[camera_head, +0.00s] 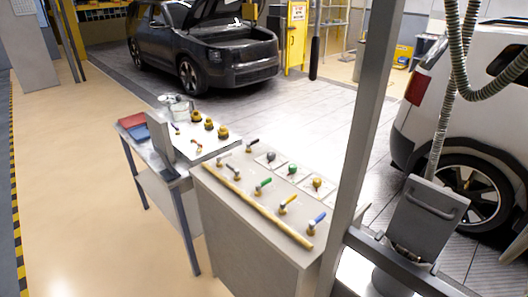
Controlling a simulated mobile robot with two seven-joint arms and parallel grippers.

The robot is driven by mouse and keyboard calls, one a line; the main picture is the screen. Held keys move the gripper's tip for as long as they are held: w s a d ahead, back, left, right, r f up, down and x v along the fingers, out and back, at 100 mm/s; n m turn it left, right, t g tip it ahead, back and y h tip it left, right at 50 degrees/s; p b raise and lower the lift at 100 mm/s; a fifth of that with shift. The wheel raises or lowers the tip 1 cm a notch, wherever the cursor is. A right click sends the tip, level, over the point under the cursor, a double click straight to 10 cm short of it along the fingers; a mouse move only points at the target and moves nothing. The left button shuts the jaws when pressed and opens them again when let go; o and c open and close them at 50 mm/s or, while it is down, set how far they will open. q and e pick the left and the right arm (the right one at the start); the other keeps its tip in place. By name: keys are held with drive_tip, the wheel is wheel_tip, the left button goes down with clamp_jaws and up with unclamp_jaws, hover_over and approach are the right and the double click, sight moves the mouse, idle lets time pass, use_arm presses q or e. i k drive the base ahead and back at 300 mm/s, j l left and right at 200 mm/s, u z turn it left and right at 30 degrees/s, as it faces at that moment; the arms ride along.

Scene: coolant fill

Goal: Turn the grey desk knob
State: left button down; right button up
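The grey desk (245,240) stands at the middle of the view, with a sloping top and a wooden strip along its near edge. A dark grey knob (270,157) sits on a pale square plate near the far edge of the top. Beside it, in a row toward the right, are a green knob (292,169) and an orange knob (317,183), each on its own plate. Nothing touches the grey knob, and its turn angle is too small to read. Neither of my grippers is in view.
Several levers, including a green lever (263,185) and a blue lever (317,220), stand nearer the wooden strip. A grey post (362,130) rises right of the desk. A side table (150,158) with yellow caps stands left. Open floor (80,190) lies further left.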

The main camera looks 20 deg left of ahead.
sight(272, 155)
drive_tip(key=i+j, duration=0.1)
drive_tip(key=j, duration=0.45)
drive_tip(key=i+j+z, duration=0.1)
drive_tip(key=j, duration=0.45)
drive_tip(key=i+j+z, duration=0.1)
drive_tip(key=j, duration=0.45)
drive_tip(key=i+j, duration=0.15)
drive_tip(key=j, duration=0.4)
drive_tip(key=i+j, duration=0.15)
drive_tip(key=j, duration=0.4)
drive_tip(key=i+j+z, duration=0.15)
drive_tip(key=j, duration=0.95)
drive_tip(key=i+j+z, duration=0.1)
drive_tip(key=j, duration=0.45)
